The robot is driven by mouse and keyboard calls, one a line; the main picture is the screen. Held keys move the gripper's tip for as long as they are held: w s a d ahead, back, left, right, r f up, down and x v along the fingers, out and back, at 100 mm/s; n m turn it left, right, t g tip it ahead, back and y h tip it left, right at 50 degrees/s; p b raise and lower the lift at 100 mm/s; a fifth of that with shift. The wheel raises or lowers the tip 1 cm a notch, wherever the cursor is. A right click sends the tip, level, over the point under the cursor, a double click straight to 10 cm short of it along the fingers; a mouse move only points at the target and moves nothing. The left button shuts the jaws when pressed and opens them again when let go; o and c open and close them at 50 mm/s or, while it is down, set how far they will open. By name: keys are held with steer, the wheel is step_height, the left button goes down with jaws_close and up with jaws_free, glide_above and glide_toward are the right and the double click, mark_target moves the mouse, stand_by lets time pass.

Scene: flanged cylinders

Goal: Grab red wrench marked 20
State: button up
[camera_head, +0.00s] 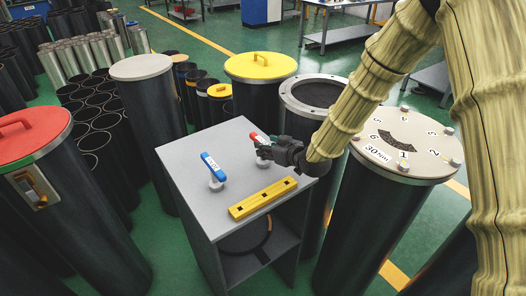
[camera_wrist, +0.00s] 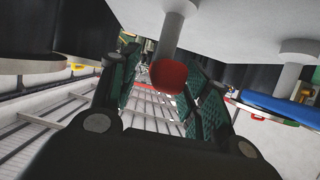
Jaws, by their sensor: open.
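The red wrench (camera_head: 258,137) stands on a small support near the back of the grey cabinet top, partly hidden behind my gripper; I cannot read its number. My gripper (camera_head: 268,151) is open, low over the cabinet top at the wrench. In the wrist view the rounded red end (camera_wrist: 168,76) shows between the green-padded fingers of my gripper (camera_wrist: 165,90), by a grey post. I cannot tell whether the pads touch it. A blue wrench (camera_head: 213,166) with a white label stands on its own support to the left; it also shows in the wrist view (camera_wrist: 275,108).
The grey cabinet (camera_head: 190,150) also bears a yellow bar with holes (camera_head: 263,198) along its front. Tall black cylinders stand close around it, one with a yellow lid (camera_head: 260,66), one with a numbered beige lid (camera_head: 405,145), one with a red lid (camera_head: 30,135).

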steer(key=shift+p+x, duration=0.75)
steer(key=shift+x, duration=0.95)
steer(key=shift+c, duration=0.2)
jaws_close()
